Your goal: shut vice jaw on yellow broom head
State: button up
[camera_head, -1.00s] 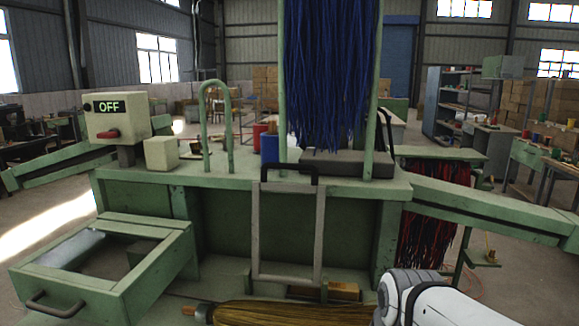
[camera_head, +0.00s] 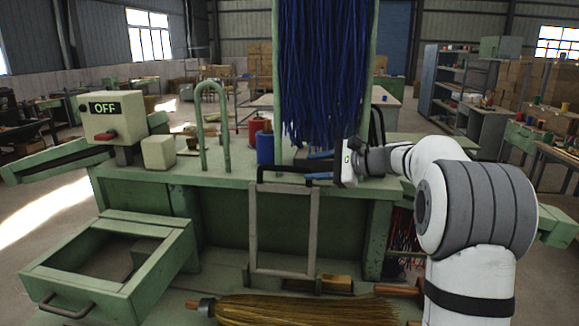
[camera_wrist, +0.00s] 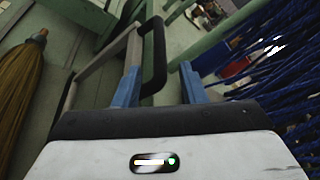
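The yellow broom head (camera_head: 300,308) lies flat below the bench, bristles to the right; part of it shows in the wrist view (camera_wrist: 18,90). Behind it, a grey rectangular frame (camera_head: 315,235) with a black handle (camera_head: 278,168) stands upright against the bench front, apparently the vice jaw. In the wrist view the black handle (camera_wrist: 157,60) reaches between my blue fingers. My gripper (camera_head: 307,167) is open at the handle's right end; its fingers are spread apart in the wrist view (camera_wrist: 160,66). I cannot tell whether they touch the handle.
Blue bristles (camera_head: 325,75) hang right behind my gripper. A green hoop (camera_head: 212,125), a cream block (camera_head: 158,152), a blue can (camera_head: 265,150) and a switch box reading OFF (camera_head: 112,117) stand on the bench. An open green drawer (camera_head: 160,265) juts out at left.

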aim_at(298, 168)
jog(key=p+x, duration=0.1)
jog(key=x, duration=0.6)
jog(key=shift+a+p, duration=0.15)
jog(key=shift+p, duration=0.2)
jog(key=shift+c, duration=0.2)
grip_shut()
